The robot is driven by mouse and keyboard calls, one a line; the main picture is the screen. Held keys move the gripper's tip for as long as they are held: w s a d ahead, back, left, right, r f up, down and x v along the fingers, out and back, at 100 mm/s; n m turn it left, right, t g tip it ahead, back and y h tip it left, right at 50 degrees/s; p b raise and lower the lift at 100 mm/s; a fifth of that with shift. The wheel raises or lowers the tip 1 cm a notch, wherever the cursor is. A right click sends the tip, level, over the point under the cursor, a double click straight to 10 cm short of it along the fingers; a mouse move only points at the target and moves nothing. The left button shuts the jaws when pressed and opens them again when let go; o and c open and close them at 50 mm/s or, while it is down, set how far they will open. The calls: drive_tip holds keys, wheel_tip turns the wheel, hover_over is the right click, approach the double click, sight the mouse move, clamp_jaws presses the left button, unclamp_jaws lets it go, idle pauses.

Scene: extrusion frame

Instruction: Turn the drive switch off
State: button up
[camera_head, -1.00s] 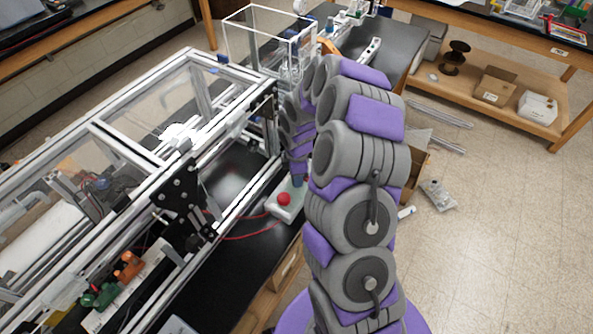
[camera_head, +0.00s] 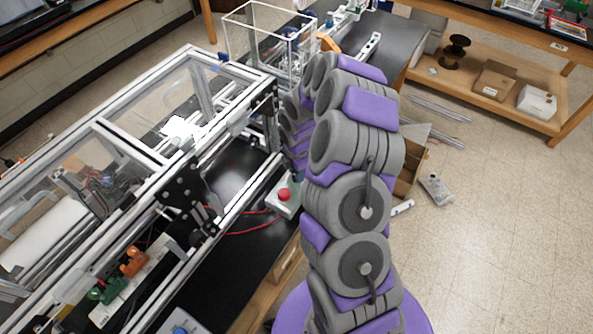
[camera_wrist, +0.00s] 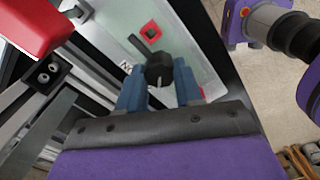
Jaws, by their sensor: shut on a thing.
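The drive switch is a black knob (camera_wrist: 158,70) on a pale control box (camera_wrist: 190,42) in the wrist view. A red square mark sits on the box face just beyond it. My gripper (camera_wrist: 160,88) has its two blue fingers on either side of the knob and is shut on it. In the head view the box (camera_head: 279,206) stands on the black bench with a red button on top. My gripper (camera_head: 298,177) is at the box's far right part there. The knob itself is hidden by my arm in that view.
The red button (camera_wrist: 32,28) is close to my gripper on the left in the wrist view. An aluminium extrusion frame (camera_head: 150,172) with clear panels fills the left. Red cables run from the box. The floor to the right is mostly open, with a cardboard box (camera_head: 408,170).

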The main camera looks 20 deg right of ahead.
drive_tip(key=o, duration=1)
drive_tip(key=shift+o, duration=0.2)
wheel_tip(320, 180, up, 17)
drive_tip(key=shift+r, duration=0.15)
